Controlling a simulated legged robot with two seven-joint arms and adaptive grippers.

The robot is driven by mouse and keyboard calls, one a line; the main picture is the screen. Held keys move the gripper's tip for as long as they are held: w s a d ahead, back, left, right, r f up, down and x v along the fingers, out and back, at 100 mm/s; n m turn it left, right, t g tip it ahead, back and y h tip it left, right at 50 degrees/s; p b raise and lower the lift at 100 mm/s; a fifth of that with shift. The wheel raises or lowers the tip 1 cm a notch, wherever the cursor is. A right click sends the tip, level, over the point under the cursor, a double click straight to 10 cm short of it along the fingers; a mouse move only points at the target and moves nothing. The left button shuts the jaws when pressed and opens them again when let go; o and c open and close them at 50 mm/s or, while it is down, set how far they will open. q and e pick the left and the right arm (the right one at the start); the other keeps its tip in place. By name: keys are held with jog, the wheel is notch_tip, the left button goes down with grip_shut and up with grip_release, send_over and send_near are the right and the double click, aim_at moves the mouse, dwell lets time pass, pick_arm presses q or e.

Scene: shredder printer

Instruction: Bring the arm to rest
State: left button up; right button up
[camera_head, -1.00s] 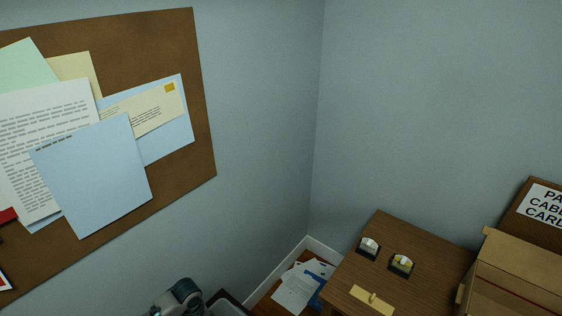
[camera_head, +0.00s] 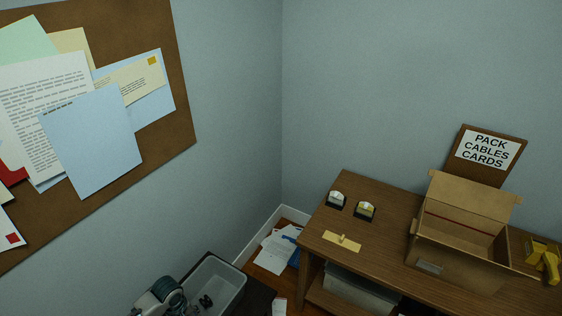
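A grey and dark rounded part (camera_head: 160,299), which looks like a piece of my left arm, comes in at the bottom left edge. Just right of it, small dark shapes (camera_head: 206,301) show against the inside of a grey bin (camera_head: 229,276). They may be my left gripper's fingertips or something in the bin; I cannot tell which. No opening between fingers can be made out, and nothing is clearly held. My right arm and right gripper are not in view.
A wooden desk (camera_head: 385,208) on the right holds an open cardboard box (camera_head: 455,265), two small dispensers (camera_head: 337,200), a brass-coloured plate (camera_head: 341,241) and a yellow tool (camera_head: 546,262). A sign (camera_head: 488,150) stands behind. Papers (camera_head: 276,250) lie in the corner. A pinboard (camera_head: 160,130) hangs left.

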pick_arm(q)
jog(key=s+d+f+m+t+h, duration=0.1)
jog(key=s+d+f+m, duration=0.1)
jog(key=s+d+m, duration=0.35)
jog(key=s+d+f+m+t+h, duration=0.1)
jog(key=s+d+f+m, duration=0.1)
jog(key=d, duration=0.6)
jog(key=s+r+m+t+y, duration=0.1)
jog(key=s+r+m+y, duration=0.15)
jog(key=s, duration=0.75)
notch_tip(320, 180, down, 21)
jog(key=a+m+g, duration=0.1)
jog(key=s+a+f, duration=0.1)
jog(key=s+f, duration=1)
jog(key=f, duration=0.4)
jog(key=shift+s+a+f+g, duration=0.15)
jog(key=shift+a+f+g, duration=0.15)
jog(key=shift+f+g, duration=0.1)
